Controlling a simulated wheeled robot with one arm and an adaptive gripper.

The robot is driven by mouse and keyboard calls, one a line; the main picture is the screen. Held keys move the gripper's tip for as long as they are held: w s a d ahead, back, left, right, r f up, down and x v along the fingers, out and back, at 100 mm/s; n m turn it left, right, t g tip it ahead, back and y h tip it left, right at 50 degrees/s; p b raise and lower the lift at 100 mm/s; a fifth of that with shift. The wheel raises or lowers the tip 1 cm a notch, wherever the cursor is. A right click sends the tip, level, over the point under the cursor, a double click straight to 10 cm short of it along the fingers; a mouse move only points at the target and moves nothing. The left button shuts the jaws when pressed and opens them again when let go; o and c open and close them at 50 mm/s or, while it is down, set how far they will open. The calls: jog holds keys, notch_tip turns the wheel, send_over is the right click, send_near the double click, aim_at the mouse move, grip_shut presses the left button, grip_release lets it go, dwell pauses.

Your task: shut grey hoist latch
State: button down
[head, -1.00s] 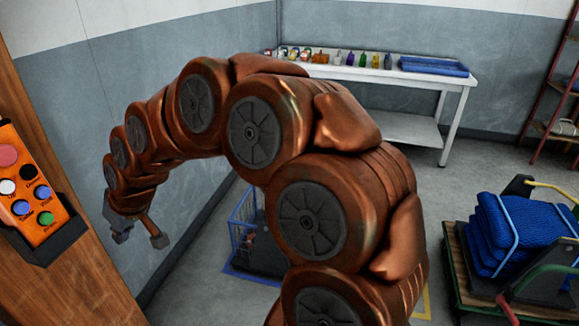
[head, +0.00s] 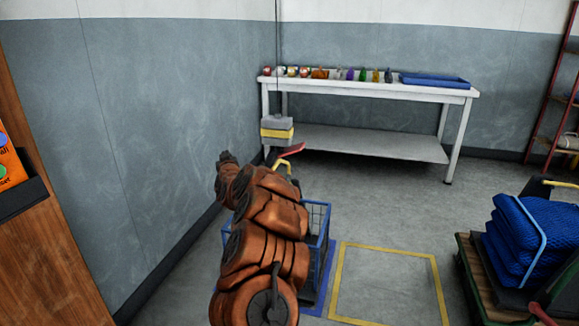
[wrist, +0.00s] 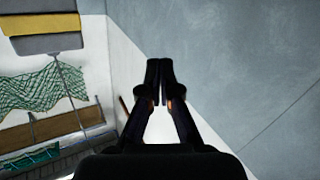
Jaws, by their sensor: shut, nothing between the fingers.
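The grey hoist block (head: 277,122) with a yellow band hangs on a thin cable in front of the workbench. Below it in the head view are a yellow hook-like part (head: 290,164) and a red bar (head: 290,152) slanting up to the right; I cannot make out how the latch sits. The block also shows at the top left of the wrist view (wrist: 42,22), its lower part unclear. My gripper (head: 226,157) is left of the hoist and apart from it. In the wrist view its fingertips (wrist: 158,66) are together and empty, pointing towards the grey wall.
A blue wire cage (head: 318,222) stands on the floor behind my arm. A white workbench (head: 375,90) with several bottles stands at the back. A cart with blue bundles (head: 525,235) is at right. Green netting (wrist: 40,90) hangs at left in the wrist view.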

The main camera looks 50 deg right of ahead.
jog(key=s+d+f+m+g+h+b, duration=0.1)
jog(key=s+d+f+h, duration=0.15)
jog(key=d, duration=0.25)
jog(key=s+d+f+g+h+b, duration=0.1)
jog(key=s+d+f+b, duration=0.15)
jog(key=s+d, duration=0.2)
jog(key=g+h+b, duration=0.2)
jog(key=h, duration=0.2)
send_near(290, 152)
jog(key=s+a, duration=0.1)
jog(key=shift+a+r+m, duration=0.25)
jog(key=shift+r+m, duration=0.05)
jog(key=shift+r, duration=0.05)
jog(key=shift+d+t, duration=0.15)
jog(key=shift+t, duration=0.15)
jog(key=b+x, duration=0.3)
jog(key=x, duration=0.5)
jog(key=shift+d+r, duration=0.2)
jog(key=shift+d, duration=0.15)
jog(key=shift+w+d, duration=0.35)
jog(key=shift+w+r, duration=0.1)
jog(key=shift+w, duration=0.05)
